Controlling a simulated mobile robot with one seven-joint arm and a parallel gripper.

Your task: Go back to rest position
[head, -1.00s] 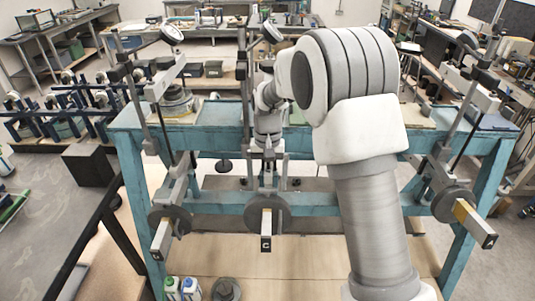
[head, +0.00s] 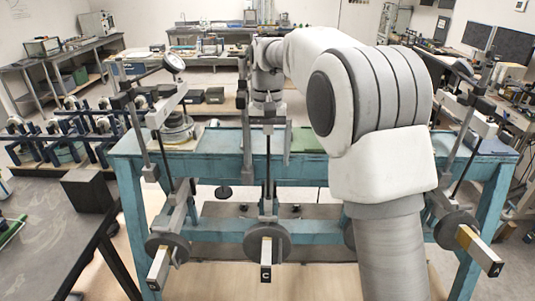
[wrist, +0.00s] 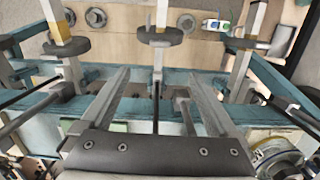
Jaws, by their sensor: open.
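A row of levers with round dark weights and square-ended bars hangs on a blue frame (head: 215,143). The left lever (head: 158,268), the middle lever marked C (head: 265,272) and the right lever (head: 480,250) all slope down toward me. Another lever is mostly hidden behind my arm. My gripper (head: 267,150) is above and behind the middle lever's weight, pointing down. In the wrist view my gripper (wrist: 158,75) has its fingers wide apart, with a thin dark rod seen between them. It holds nothing.
A dark bench (head: 50,235) stands at the left with a black box (head: 88,190) at its edge.

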